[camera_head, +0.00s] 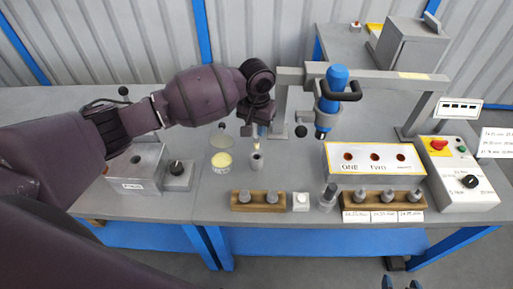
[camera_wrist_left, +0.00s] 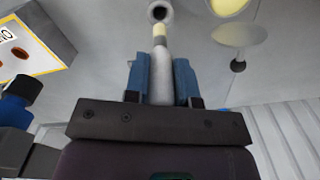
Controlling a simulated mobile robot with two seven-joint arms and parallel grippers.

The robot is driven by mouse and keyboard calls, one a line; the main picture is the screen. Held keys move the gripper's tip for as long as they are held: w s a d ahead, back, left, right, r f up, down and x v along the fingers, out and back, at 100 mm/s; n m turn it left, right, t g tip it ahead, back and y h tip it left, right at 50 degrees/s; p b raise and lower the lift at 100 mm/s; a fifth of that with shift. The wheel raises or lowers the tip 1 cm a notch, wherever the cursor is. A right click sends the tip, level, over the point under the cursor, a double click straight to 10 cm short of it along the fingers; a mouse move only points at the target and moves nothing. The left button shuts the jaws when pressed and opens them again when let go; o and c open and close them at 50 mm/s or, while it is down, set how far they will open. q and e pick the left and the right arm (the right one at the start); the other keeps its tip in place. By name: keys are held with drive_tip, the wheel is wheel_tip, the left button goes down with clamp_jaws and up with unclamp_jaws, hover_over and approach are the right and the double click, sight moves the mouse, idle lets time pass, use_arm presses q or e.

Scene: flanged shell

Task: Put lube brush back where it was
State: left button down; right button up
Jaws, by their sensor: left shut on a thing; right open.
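The lube brush (camera_head: 257,131) is in my left gripper (camera_head: 256,124), which points down over the bench. In the left wrist view its pale grey handle (camera_wrist_left: 160,80) sits between the two blue fingers of the left gripper (camera_wrist_left: 161,82), and its yellowish tip (camera_wrist_left: 159,33) points at the holder. The holder, a small grey cup with a dark round opening (camera_head: 257,161), stands right below the brush; it also shows in the left wrist view (camera_wrist_left: 159,12). I cannot tell whether the tip touches its rim. My right gripper (camera_head: 401,284) is open and empty at the bottom edge.
A yellow lube dish (camera_head: 221,161) stands just left of the holder, with a clear round disc (camera_head: 222,139) behind it. A wooden block with pegs (camera_head: 240,205) lies in front. A blue tool (camera_head: 333,88) hangs to the right, above a box with holes (camera_head: 373,174).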

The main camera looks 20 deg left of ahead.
sight(256, 148)
use_arm(q)
wheel_tip(256, 148, down, 6)
drive_tip(key=shift+r+b, duration=0.15)
drive_tip(key=shift+b, duration=0.15)
wheel_tip(256, 148, down, 3)
drive_tip(key=shift+f, duration=0.1)
drive_tip(key=c, duration=0.9)
unclamp_jaws()
drive_tip(key=shift+c, duration=0.2)
